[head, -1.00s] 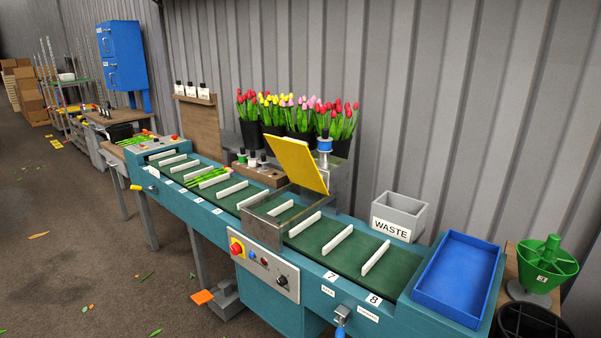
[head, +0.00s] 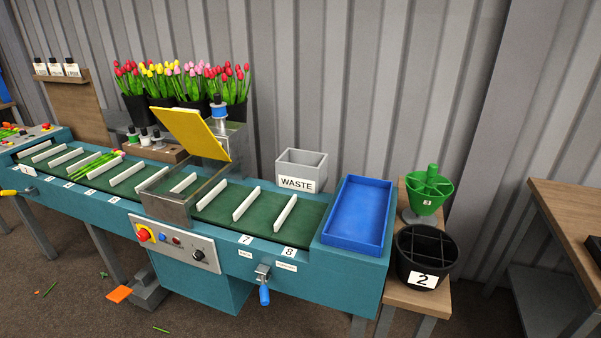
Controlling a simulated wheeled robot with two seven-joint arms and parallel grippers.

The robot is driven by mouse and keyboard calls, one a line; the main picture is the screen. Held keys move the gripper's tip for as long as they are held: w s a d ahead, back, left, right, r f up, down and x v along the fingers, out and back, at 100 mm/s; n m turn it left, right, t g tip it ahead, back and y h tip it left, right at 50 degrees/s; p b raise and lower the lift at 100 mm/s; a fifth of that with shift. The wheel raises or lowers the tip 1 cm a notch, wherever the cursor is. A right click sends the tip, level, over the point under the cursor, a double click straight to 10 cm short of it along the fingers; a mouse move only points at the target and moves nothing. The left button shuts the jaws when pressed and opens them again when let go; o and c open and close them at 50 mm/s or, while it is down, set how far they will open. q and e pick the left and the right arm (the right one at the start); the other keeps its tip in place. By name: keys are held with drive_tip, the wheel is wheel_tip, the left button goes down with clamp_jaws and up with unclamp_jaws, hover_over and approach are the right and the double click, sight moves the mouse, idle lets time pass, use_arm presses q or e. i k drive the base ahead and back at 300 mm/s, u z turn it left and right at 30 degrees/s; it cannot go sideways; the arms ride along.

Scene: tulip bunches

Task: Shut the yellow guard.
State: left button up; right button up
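The yellow guard (head: 193,131) is a flat yellow plate on the metal housing (head: 172,207) across the teal conveyor (head: 274,273). It is raised and tilted, its right-hand edge lower than its left, so it stands open above the belt. Under it, a white divider and green belt show between the metal side plates. Neither of my grippers is in the head view.
A control panel (head: 175,244) with a red button is on the conveyor front. A blue-handled lever (head: 264,290) sticks out below slot 8. A grey WASTE bin (head: 301,171), blue tray (head: 357,216), green holder (head: 427,190) and black bucket (head: 425,258) stand to the right. Tulip buckets (head: 229,111) stand behind.

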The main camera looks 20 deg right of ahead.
sight(187, 125)
drive_tip(key=u, duration=0.45)
drive_tip(key=i, duration=1.45)
drive_tip(key=z, duration=0.4)
